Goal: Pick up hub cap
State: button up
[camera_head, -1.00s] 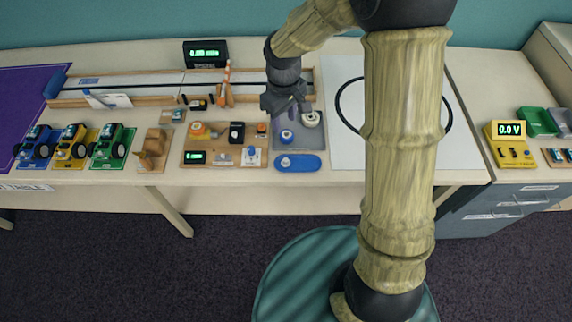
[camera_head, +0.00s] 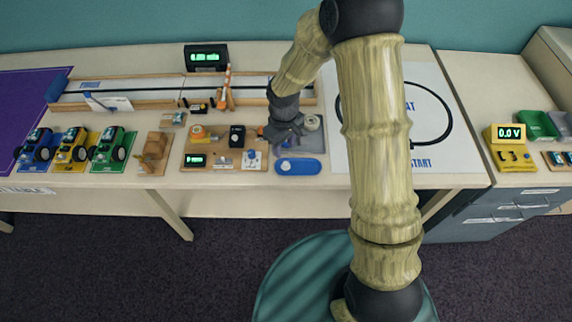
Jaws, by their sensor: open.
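My gripper (camera_head: 280,146) points down over the left part of a grey tray (camera_head: 311,147) on the long table. Its jaws are open. A blue round piece with a pale centre, which may be the hub cap, lay in this part of the tray; the gripper now hides it. I cannot tell whether the fingers touch it. A pale round piece (camera_head: 312,122) lies at the tray's upper right. In front of the tray is a blue oblong dish (camera_head: 306,167) with a small pale round piece (camera_head: 285,166) at its left end.
Left of the tray is a wooden board (camera_head: 221,171) with small parts and a black device (camera_head: 237,137). A white sheet with a black loop (camera_head: 431,160) lies right, partly behind my arm.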

aim_at(286, 163)
notch_tip(286, 163, down, 2)
jog(key=shift+f, duration=0.1)
jog(key=f, duration=0.5)
jog(key=shift+s+d+f, duration=0.1)
jog(key=shift+s+d, duration=0.15)
dwell(0.5)
grip_shut()
